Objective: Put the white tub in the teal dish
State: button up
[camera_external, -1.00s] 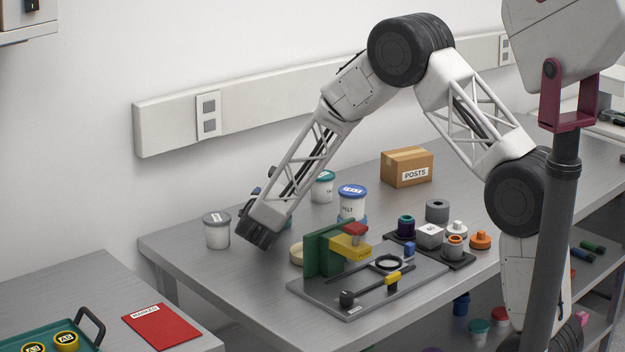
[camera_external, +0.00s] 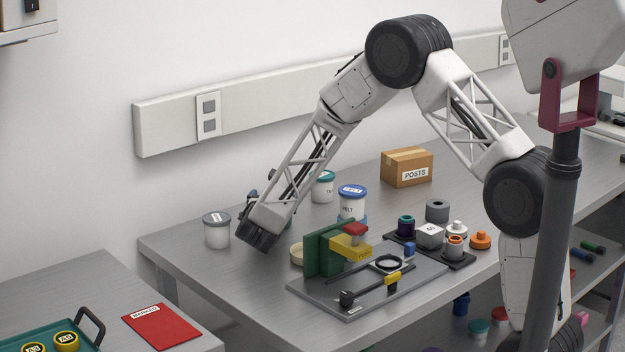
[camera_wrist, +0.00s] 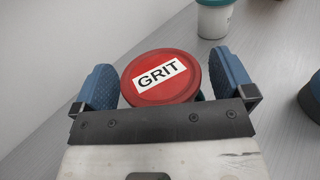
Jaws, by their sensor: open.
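In the wrist view a tub with a red lid (camera_wrist: 160,77) marked GRIT sits between the two blue fingers of my gripper (camera_wrist: 162,62). The fingers are open, one on each side of the lid; its body is mostly hidden. In the external view my gripper (camera_external: 257,238) points down low over the table's left part, and no red lid shows there. White tubs stand nearby: one with a grey lid (camera_external: 217,231) to the left, one with a teal lid (camera_external: 323,188) and one with a blue lid (camera_external: 352,206) behind right. No teal dish is clearly visible.
A green and yellow fixture (camera_external: 322,255) stands on a grey plate right of my gripper, beside a cream round piece (camera_external: 297,254). A POSTS box (camera_external: 407,168) is farther back. A teal tray (camera_external: 92,344) with yellow-rimmed pieces lies on the lower-left bench.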

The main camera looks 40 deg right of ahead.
jog(key=shift+a+r, duration=0.1)
jog(key=v, duration=1.2)
dwell(0.6)
jog(key=shift+s+d+r, duration=0.3)
jog(key=shift+d, duration=0.15)
jog(key=s+d+r+m+g+y, duration=0.1)
jog(key=s+d+r+m+g, duration=0.25)
jog(key=s, duration=0.35)
jog(key=s+d+r+m+g+y, duration=0.1)
jog(key=s+d+r+m+g, duration=0.3)
jog(key=s, duration=0.4)
jog(key=s+d+r+m+g+y, duration=0.1)
jog(key=s+d+r+m+g, duration=0.1)
jog(key=s+d+r+m, duration=0.35)
jog(key=s+a+r+m+y, duration=0.1)
jog(key=s+a+m+y, duration=0.1)
jog(key=s, duration=0.7)
jog(key=s+a+m+y, duration=0.2)
jog(key=s+m+y, duration=0.3)
jog(key=s, duration=0.4)
jog(key=s+a+r+m+y, duration=0.1)
jog(key=s+a+m+y, duration=0.1)
jog(key=s+m, duration=0.4)
jog(key=s+y, duration=0.1)
jog(key=s, duration=0.2)
jog(key=shift+a+r+y, duration=0.3)
jog(key=shift+r+y, duration=0.05)
jog(key=shift+y, duration=0.05)
